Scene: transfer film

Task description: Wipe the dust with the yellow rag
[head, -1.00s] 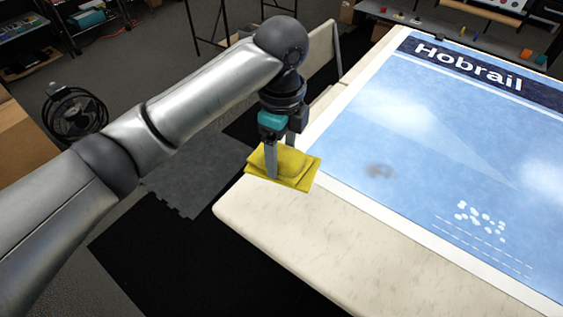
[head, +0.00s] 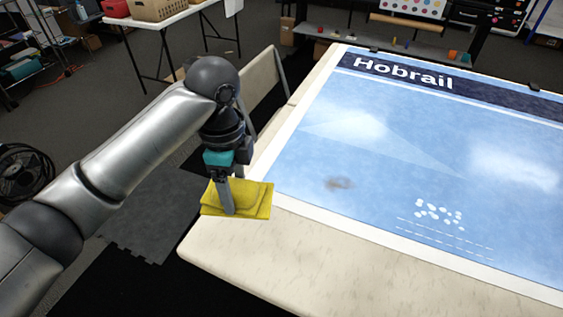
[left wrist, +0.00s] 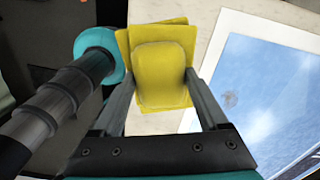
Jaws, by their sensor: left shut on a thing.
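The yellow rag (head: 249,199) is a folded cloth at the left edge of the light table, beside the blue poster. My left gripper (head: 228,204) is shut on it, with a finger on each side of its raised fold. In the left wrist view the rag (left wrist: 163,70) sits between the fingers of the left gripper (left wrist: 163,95). I cannot tell whether the rag touches the table. The dust (head: 339,183) is a small brown-grey smudge on the poster, right of the rag. It also shows in the left wrist view (left wrist: 230,99). My right gripper is not in view.
The blue "Hobrail" poster (head: 390,150) with a white border lies flat on the table (head: 225,247). The poster around the dust is clear. Small coloured items stand on a shelf (head: 425,50) beyond the far edge. A fan (head: 20,172) stands on the floor at left.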

